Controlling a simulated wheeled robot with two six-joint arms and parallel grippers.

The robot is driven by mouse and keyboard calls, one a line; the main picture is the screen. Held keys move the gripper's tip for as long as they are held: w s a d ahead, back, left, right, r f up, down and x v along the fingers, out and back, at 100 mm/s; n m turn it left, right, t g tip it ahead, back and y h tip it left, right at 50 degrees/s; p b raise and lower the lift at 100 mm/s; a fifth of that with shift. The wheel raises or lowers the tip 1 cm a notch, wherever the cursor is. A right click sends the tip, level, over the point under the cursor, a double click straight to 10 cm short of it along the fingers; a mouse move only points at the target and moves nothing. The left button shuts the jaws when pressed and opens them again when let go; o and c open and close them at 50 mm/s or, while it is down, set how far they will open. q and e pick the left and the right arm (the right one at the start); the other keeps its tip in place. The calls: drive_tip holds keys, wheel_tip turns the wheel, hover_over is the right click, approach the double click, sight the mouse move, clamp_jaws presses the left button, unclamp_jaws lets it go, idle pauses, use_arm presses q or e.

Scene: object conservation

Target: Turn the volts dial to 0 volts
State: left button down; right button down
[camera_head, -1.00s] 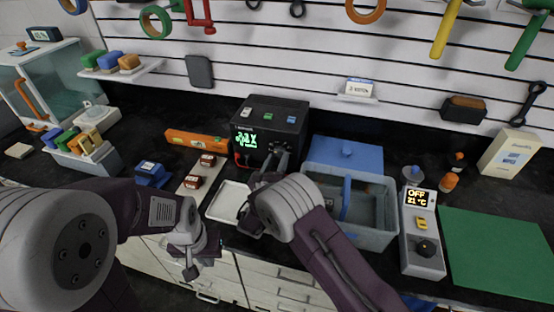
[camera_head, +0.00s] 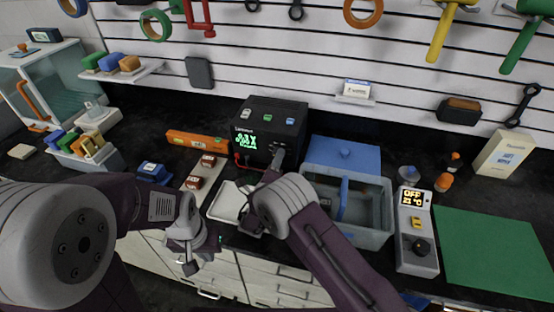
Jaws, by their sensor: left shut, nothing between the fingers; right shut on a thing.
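The black power supply (camera_head: 270,128) stands at the back middle of the bench. Its green display (camera_head: 258,141) shows a small reading, which looks like 0.3 on the top line. My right gripper (camera_head: 277,160) is at the lower right of its front face, shut on what appears to be the volts dial. The dial itself is hidden behind the fingers. My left gripper (camera_head: 190,266) is shut and empty, low in front of the bench's front edge.
A white tray (camera_head: 222,208) lies under my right wrist. A clear bin (camera_head: 372,228) and a blue lid (camera_head: 345,152) are right of the supply. A hotplate-like box (camera_head: 417,257) reading OFF and a green mat (camera_head: 495,250) are further right. An orange level (camera_head: 198,141) lies left.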

drive_tip(key=shift+n, duration=0.6)
drive_tip(key=c, duration=0.9)
unclamp_jaws()
drive_tip(key=shift+a, duration=0.1)
drive_tip(key=v, duration=0.9)
drive_tip(key=shift+s+b, duration=0.1)
drive_tip(key=shift+b, duration=0.25)
